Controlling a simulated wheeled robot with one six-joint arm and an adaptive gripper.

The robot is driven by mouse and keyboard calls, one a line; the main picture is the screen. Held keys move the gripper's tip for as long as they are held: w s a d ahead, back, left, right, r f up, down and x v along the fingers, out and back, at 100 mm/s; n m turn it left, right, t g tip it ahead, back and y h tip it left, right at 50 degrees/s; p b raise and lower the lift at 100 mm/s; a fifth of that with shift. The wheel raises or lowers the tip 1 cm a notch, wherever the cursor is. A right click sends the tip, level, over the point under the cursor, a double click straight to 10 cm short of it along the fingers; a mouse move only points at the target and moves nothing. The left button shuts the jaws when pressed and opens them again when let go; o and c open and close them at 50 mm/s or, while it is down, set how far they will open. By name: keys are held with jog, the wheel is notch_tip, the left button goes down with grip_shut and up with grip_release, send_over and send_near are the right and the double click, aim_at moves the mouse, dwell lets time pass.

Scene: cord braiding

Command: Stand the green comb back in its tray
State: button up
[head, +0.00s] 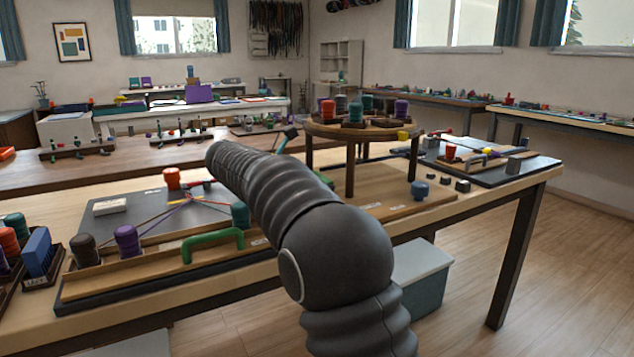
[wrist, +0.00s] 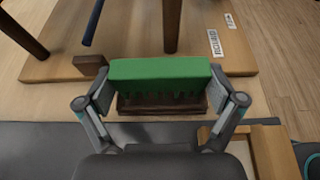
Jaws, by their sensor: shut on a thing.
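In the wrist view the green comb (wrist: 160,69) lies level across between my gripper's fingers (wrist: 160,100). The fingers are shut on its two ends. Its teeth point down toward a dark brown tray (wrist: 162,111) directly below and lined up with it. I cannot tell whether the teeth are inside the tray or just above it. In the head view my dark arm covers most of this spot; only a green sliver, likely the comb (head: 323,180), shows beside it.
A round raised stand (head: 362,128) with several colored spools is just behind the work spot. Its legs (wrist: 172,25) rise close beyond the comb. A green handle (head: 212,240) stands on the board at the left.

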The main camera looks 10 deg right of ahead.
jog(key=shift+f, duration=0.7)
dwell(0.3)
jog(key=o, duration=0.8)
